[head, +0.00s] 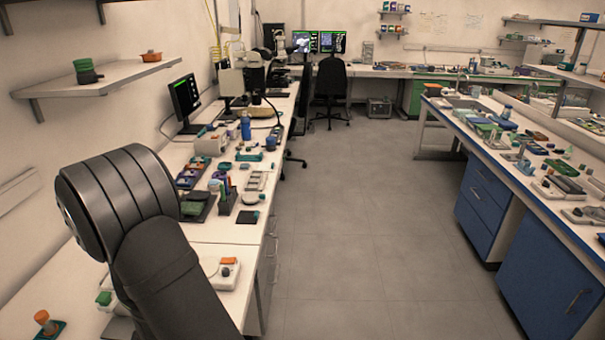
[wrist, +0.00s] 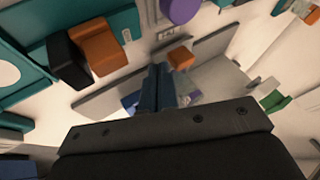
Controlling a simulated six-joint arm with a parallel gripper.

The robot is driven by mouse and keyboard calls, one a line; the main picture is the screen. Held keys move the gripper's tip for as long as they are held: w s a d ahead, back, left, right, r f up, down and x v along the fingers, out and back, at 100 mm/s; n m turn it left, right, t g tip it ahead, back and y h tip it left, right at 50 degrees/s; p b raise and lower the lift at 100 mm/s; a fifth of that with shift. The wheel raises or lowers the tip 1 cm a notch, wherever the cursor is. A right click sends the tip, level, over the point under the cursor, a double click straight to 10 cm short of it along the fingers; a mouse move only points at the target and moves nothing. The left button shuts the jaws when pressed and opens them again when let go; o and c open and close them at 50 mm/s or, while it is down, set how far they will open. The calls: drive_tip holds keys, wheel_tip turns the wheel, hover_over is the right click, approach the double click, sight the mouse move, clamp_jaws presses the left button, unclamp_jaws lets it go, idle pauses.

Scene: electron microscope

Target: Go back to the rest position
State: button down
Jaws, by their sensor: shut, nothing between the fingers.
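My gripper (wrist: 157,88) shows in the wrist view, its two dark fingers close together with nothing between them. Its wide dark body fills the lower middle of that view. The fingers point over a pale surface with grey flat strips, and they appear apart from the objects around them. In the head view my dark arm stands large at the lower left, in front of the left bench (head: 215,248). My gripper itself does not show in the head view.
In the wrist view an orange-and-black block (wrist: 98,47), a purple round thing (wrist: 180,10), a small orange block (wrist: 180,58) and a green block (wrist: 275,101) lie around the fingers. In the head view the bench holds many small items; the aisle floor (head: 350,240) is clear.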

idle(0.4)
drive_tip(key=d, duration=0.4)
drive_tip(key=shift+s+d+r, duration=0.15)
drive_tip(key=shift+d+r, duration=0.05)
drive_tip(key=shift+r, duration=0.2)
drive_tip(key=v, duration=0.9)
drive_tip(key=x, duration=1)
drive_tip(key=shift+s+a, duration=0.1)
drive_tip(key=a, duration=0.3)
drive_tip(key=shift+a, duration=0.25)
drive_tip(key=d, duration=0.8)
drive_tip(key=shift+d, duration=0.15)
drive_tip(key=v, duration=0.3)
drive_tip(key=shift+s+d+r, duration=0.1)
drive_tip(key=shift+d+r, duration=0.15)
drive_tip(key=shift+r, duration=0.05)
drive_tip(key=shift+v, duration=1.1)
